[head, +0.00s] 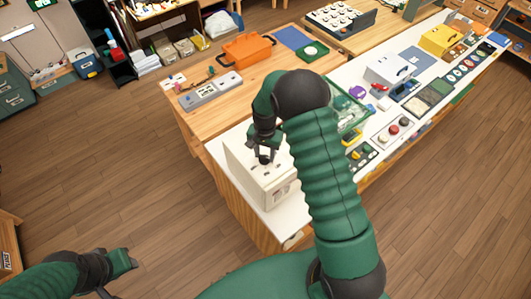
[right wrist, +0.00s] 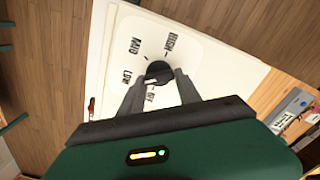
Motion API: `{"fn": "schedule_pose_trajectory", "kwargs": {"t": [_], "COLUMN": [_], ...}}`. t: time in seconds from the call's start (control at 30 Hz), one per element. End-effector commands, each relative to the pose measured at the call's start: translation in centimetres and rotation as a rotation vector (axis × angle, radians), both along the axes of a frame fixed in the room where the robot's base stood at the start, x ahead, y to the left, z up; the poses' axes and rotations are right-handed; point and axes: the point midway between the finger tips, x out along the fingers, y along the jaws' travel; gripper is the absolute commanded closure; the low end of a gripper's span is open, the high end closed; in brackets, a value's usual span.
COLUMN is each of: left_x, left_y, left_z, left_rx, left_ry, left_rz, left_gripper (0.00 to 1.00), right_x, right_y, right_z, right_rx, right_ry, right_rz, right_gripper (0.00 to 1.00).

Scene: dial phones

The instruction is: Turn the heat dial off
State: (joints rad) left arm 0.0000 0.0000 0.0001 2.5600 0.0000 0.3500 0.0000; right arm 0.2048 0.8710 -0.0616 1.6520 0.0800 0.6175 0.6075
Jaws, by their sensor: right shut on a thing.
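A cream-white box (head: 252,180) stands on the near end of the white-topped counter. Its top face fills much of the right wrist view (right wrist: 205,52) and carries a dark round heat dial (right wrist: 158,70) with printed labels around it, among them HIGH, LOW and OFF. My right gripper (head: 264,154) reaches down onto the box. In the right wrist view its fingers (right wrist: 159,80) are shut on the dial, one on each side. A pale mark on the dial points roughly toward OFF, partly between the fingers. My left gripper (head: 128,262) is low at the left, over the floor, away from the box.
Right of the box on the counter are a green tray (head: 350,112), a panel with coloured buttons (head: 394,128) and a white case (head: 389,70). A grey power strip (head: 211,91) and an orange bin (head: 248,50) are on the wooden table. Floor at left is clear.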

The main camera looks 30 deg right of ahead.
Motion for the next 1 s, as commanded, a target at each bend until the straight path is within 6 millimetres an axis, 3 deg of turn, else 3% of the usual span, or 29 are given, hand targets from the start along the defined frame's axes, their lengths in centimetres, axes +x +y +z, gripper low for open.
{"fn": "schedule_pose_trajectory", "kwargs": {"t": [1.0], "left_x": [0.0], "left_y": [0.0], "left_z": [-3.5], "left_rx": [0.000], "left_ry": [0.000], "left_rz": [0.000], "left_gripper": [0.64], "right_x": [-0.3], "right_y": [0.1], "right_z": [-0.2], "right_rx": [0.009], "right_ry": [0.003], "right_rz": [0.841], "right_gripper": [1.00]}}
